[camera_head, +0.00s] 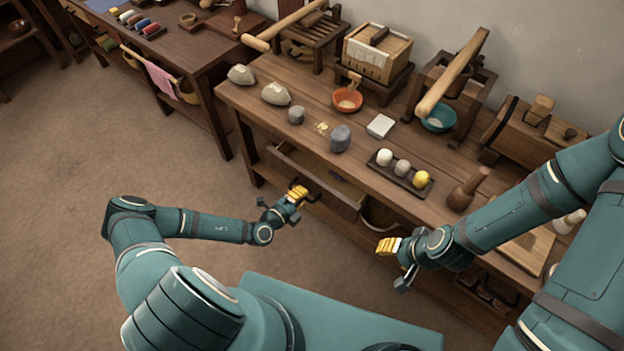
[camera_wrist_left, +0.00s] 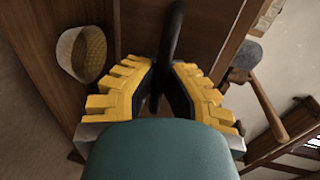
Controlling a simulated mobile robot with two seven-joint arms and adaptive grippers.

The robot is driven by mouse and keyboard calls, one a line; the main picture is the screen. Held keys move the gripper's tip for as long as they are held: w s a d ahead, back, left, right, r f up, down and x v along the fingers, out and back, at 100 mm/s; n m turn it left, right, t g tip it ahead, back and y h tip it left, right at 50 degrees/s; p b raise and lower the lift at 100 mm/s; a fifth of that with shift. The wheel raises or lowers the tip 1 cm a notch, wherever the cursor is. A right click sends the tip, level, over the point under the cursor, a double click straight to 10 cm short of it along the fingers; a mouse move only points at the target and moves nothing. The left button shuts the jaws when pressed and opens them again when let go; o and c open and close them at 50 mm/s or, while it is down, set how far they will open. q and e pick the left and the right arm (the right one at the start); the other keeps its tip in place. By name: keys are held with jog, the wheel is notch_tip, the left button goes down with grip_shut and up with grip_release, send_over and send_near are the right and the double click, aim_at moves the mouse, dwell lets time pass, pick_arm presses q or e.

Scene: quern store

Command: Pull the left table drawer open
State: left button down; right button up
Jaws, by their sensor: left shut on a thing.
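The left table drawer (camera_head: 338,201) is in the near side of the long wooden table (camera_head: 240,98). It stands partly open, and its pale inside shows behind the front board. My left gripper (camera_head: 297,194) is at the drawer front, shut on its dark handle. In the left wrist view the dark handle (camera_wrist_left: 172,40) runs between the yellow fingers of the left gripper (camera_wrist_left: 170,85); the fingers hide part of it. My right gripper (camera_head: 388,246) is in front of the table, right of the drawer, apart from it. Its finger opening is not clear.
An orange bowl (camera_head: 347,100), a teal bowl (camera_head: 438,118), grey stones and a dark tray (camera_head: 400,176) of small jars stand on the tabletop. A basket (camera_head: 380,213) sits below it, right of the drawer. The floor (camera_head: 120,150) left of my arm is clear.

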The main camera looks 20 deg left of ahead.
pick_arm(q)
jog(key=f+p+v, duration=0.1)
jog(key=f+v, duration=0.1)
jog(key=v, duration=0.9)
jog(key=shift+s+f+p, duration=0.15)
jog(key=shift+s+p, duration=0.2)
jog(key=shift+s, duration=0.1)
jog(key=shift+a, duration=0.15)
jog(key=c, duration=1)
grip_release()
jog(key=v, duration=1.2)
